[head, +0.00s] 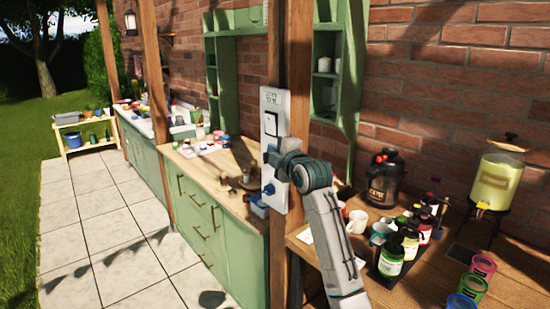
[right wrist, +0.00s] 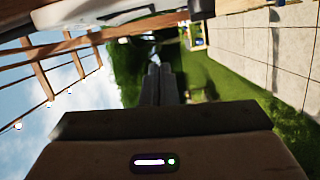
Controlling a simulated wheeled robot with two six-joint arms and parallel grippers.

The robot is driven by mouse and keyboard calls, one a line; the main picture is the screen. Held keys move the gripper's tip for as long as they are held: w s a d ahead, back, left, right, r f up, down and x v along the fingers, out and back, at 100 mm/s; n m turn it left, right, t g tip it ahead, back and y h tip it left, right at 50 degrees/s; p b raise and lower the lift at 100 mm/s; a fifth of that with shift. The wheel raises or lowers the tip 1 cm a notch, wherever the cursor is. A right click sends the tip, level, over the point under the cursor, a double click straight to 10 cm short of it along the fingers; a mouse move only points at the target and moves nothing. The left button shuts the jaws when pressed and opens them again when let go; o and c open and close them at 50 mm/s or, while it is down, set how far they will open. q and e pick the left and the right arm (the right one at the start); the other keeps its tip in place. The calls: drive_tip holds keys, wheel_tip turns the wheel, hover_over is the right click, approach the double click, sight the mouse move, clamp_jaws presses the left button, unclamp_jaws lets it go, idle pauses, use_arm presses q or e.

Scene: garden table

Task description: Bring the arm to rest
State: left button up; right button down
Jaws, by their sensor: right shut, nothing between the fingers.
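My right arm reaches up from the bottom of the head view, and its dark wrist and gripper (head: 283,163) are in front of a white panel on a wooden post. In the right wrist view my right gripper (right wrist: 159,72) has its two fingers together with nothing between them. Beyond the fingers are blurred green garden and paving, with no object near the tips. In the head view I cannot tell whether the gripper touches the panel or stands apart from it. My left gripper is not in view.
The white panel (head: 272,101) has a switch and blue parts. Right of the arm, the wooden table (head: 407,286) holds bottles (head: 391,256), cups, a dark urn (head: 384,178) and a yellow drink dispenser (head: 498,178). A green cabinet (head: 205,222) stands left of the post. Tiled paving (head: 105,235) is clear.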

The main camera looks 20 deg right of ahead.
drive_tip(key=shift+s, duration=0.4)
drive_tip(key=shift+a, duration=0.1)
